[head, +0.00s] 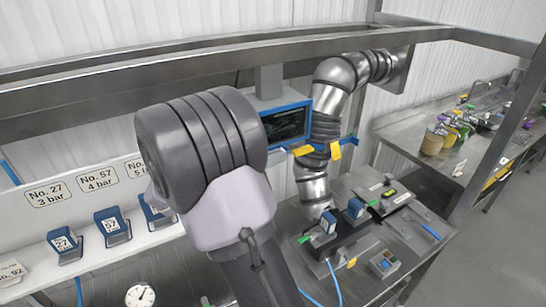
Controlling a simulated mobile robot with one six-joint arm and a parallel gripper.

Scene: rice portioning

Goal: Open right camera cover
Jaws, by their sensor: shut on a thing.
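No part I can clearly name as the right camera cover shows in the head view. Two small blue-faced devices stand on the steel bench at the right, a nearer one (325,226) and a farther one (355,209). I cannot tell whether either has a cover or is open. My gripper is not visible; my large grey arm link fills the middle of the view and hides what lies behind it.
A jointed silver tube or arm (333,90) with yellow tags rises behind the bench beside a blue-framed screen (287,123). Blue numbered devices (112,226) stand on the left shelf. A round gauge (140,296) is at bottom left. Jars (433,140) stand on the far-right counter.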

